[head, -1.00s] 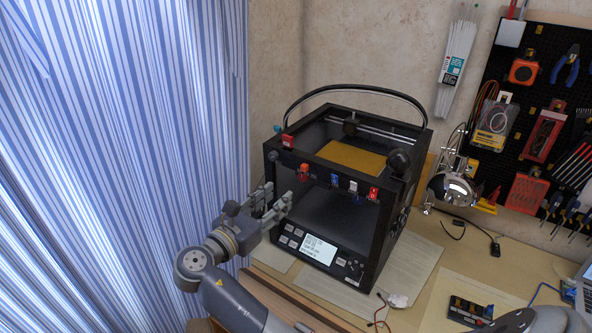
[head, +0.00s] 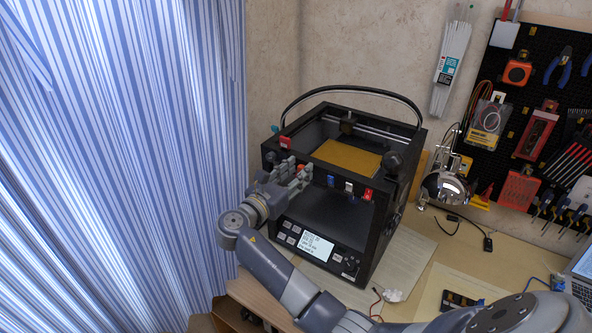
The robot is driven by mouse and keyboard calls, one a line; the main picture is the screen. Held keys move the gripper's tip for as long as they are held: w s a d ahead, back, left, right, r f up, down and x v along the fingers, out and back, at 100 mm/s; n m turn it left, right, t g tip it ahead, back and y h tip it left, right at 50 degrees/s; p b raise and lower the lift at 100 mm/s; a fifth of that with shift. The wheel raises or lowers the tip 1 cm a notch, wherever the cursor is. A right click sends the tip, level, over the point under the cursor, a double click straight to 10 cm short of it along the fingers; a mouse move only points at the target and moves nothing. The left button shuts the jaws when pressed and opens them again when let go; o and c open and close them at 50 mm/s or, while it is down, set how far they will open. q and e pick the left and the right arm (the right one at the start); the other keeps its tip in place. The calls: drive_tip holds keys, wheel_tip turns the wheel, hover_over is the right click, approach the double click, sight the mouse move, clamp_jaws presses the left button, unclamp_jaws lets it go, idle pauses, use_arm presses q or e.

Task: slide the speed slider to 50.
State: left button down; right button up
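The black box-shaped printer (head: 378,240) stands on the desk. Along its top front edge sit small coloured pieces: blue (head: 331,181), white (head: 349,187) and red (head: 367,194). An orange piece (head: 300,168) shows partly between my fingers. I cannot read which one is the speed slider. My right gripper (head: 298,167) is at the left part of this edge, its fingers apart on either side of the orange piece. Whether they touch it is unclear. My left gripper is not in view.
A lit screen with buttons (head: 316,244) is on the printer's lower front. A chrome lamp (head: 446,186) stands to its right, before the pegboard (head: 545,95) of tools. A striped curtain (head: 120,150) hangs close on the left.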

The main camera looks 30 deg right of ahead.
clamp_jaws()
drive_tip(key=shift+w+a+r, duration=0.1)
drive_tip(key=shift+w+a, duration=0.2)
drive_tip(key=shift+w, duration=0.25)
drive_tip(key=shift+w+a+r, duration=0.1)
drive_tip(key=shift+w+a, duration=0.15)
drive_tip(key=shift+w, duration=0.3)
drive_tip(key=shift+f, duration=0.1)
unclamp_jaws()
drive_tip(key=shift+w, duration=0.1)
drive_tip(key=shift+w+f, duration=0.1)
drive_tip(key=shift+a, duration=0.1)
